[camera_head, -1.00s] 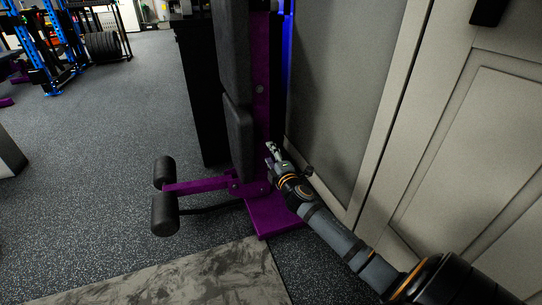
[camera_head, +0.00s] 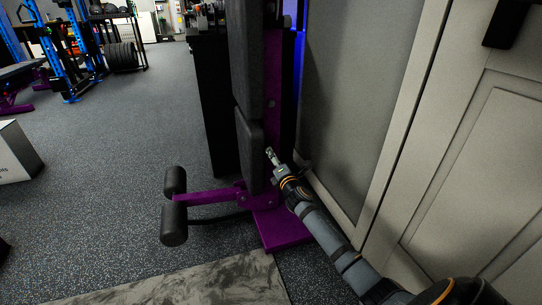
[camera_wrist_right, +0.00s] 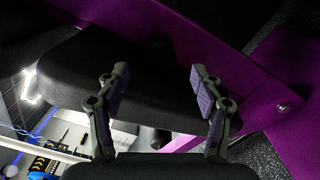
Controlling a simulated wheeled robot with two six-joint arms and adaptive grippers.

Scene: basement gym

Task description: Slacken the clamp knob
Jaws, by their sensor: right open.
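I cannot make out a clamp knob for certain in either view. The purple-framed gym machine (camera_head: 283,228) with its upright black pads (camera_head: 249,150) stands at the middle of the head view. My right gripper (camera_head: 270,154) is beside the lower pad and the purple upright. In the wrist view its two fingers (camera_wrist_right: 160,85) are spread with nothing between them. Beyond them are a black pad (camera_wrist_right: 75,75) and a purple beam (camera_wrist_right: 185,35). A very dark patch near the beam hides detail there. My left gripper is not in view.
A grey panelled wall (camera_head: 360,90) stands close to the right of my arm. Black foam rollers (camera_head: 174,224) stick out left on a purple bar. A grey marbled mat (camera_head: 190,283) lies in front. Open speckled floor (camera_head: 110,140) extends left, with a weight rack (camera_head: 121,57) far back.

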